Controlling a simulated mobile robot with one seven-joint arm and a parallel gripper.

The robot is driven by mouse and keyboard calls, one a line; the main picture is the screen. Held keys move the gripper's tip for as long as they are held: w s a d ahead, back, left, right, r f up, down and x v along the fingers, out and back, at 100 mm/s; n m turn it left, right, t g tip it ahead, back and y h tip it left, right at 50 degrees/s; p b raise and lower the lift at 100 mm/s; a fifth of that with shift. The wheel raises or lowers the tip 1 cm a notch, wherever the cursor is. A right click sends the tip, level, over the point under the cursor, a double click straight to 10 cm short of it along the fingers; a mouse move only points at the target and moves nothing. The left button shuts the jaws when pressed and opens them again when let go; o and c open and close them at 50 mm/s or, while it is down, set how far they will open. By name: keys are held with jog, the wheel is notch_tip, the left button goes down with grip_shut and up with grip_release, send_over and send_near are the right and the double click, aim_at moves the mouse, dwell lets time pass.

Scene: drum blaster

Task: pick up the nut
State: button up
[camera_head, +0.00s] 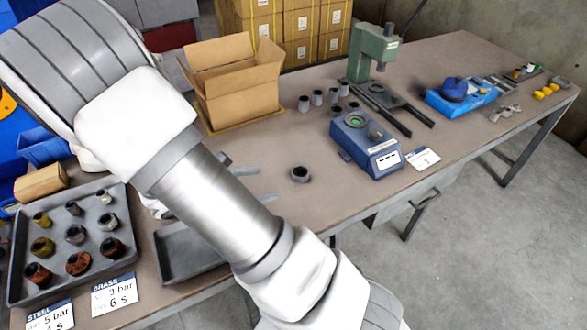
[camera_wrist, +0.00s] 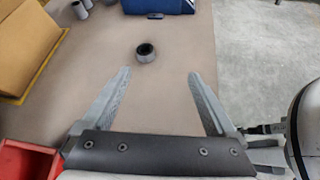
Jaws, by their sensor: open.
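A small dark grey nut (camera_head: 300,174) with a round hole stands alone on the bare brown tabletop. It also shows in the wrist view (camera_wrist: 146,53), just beyond the fingertips and left of the middle of the gap. My gripper (camera_wrist: 160,72) is open and empty, with its two grey fingers apart and pointing toward the nut. In the head view, my gripper (camera_head: 267,184) is just left of the nut, apart from it. My arm hides most of the gripper there.
A blue device (camera_head: 366,144) stands right of the nut, with a green press (camera_head: 373,48) behind. An open cardboard box (camera_head: 235,90) and several grey cylinders (camera_head: 318,97) are farther back. A tray (camera_head: 18,270) of several fittings is at left. Bare table surrounds the nut.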

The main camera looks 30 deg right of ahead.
jog(key=f+n, duration=0.1)
jog(key=w+f+n+t+h, duration=0.1)
jog(key=w+f+n, duration=0.1)
jog(key=f, duration=0.1)
jog(key=shift+a+n+t+b, duration=0.25)
jog(key=shift+n+t+b, duration=0.05)
jog(key=shift+t, duration=0.1)
jog(key=shift+w+d+f, duration=0.1)
jog(key=shift+d+f, duration=0.1)
jog(key=b, duration=0.2)
send_near(304, 171)
jog(key=shift+x, duration=0.85)
jog(key=shift+b+x, duration=0.3)
jog(key=shift+x, duration=2.4)
jog(key=shift+c, duration=0.3)
grip_shut()
